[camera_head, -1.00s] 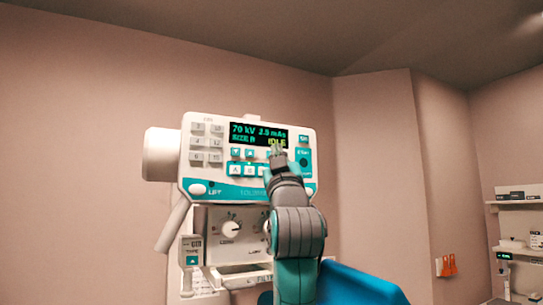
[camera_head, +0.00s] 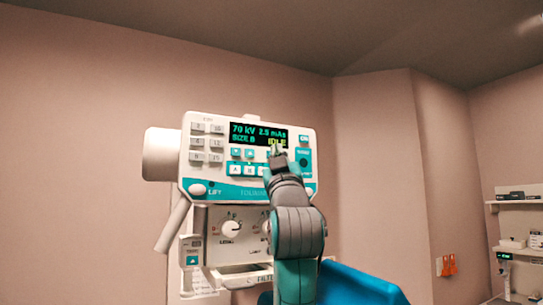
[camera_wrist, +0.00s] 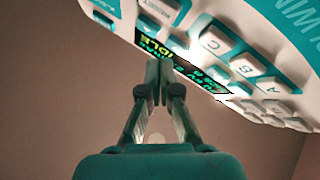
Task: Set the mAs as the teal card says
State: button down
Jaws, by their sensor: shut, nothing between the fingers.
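The white and teal control panel (camera_head: 222,190) stands in the middle of the head view. Its dark display (camera_head: 258,135) reads 70 kV, 2.5 mAs, SIZE B and IDLE. Two small teal arrow buttons (camera_head: 242,153) sit below the display at the left; the matching buttons at the right are largely hidden behind my gripper. My gripper (camera_head: 278,148) is shut and empty, its tips at the display's lower right edge. In the wrist view my gripper (camera_wrist: 153,68) shows closed fingertips close to the display (camera_wrist: 195,68), which appears upside down. I cannot tell whether they touch. No teal card is recognisable.
Grey buttons (camera_head: 207,143) fill the panel's left side. A teal section (camera_head: 303,158) lies at its right. Knobs (camera_head: 231,229) sit on the lower unit. A blue surface (camera_head: 360,286) lies below right. A shelf (camera_head: 518,201) stands far right.

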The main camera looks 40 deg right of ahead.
jog(key=shift+w, duration=0.2)
jog(key=shift+w+d, duration=0.1)
jog(key=shift+w, duration=0.15)
jog(key=shift+w+d, duration=0.1)
jog(key=shift+w, duration=0.25)
dwell(1.1)
jog(key=shift+s, duration=0.1)
jog(key=shift+s+a, duration=0.2)
jog(key=shift+s, duration=0.5)
jog(key=shift+s+a, duration=0.25)
jog(key=shift+s, duration=0.55)
jog(key=shift+s+a, duration=0.2)
jog(key=shift+s, duration=0.6)
jog(key=shift+s+a, duration=0.25)
jog(key=shift+s, duration=0.55)
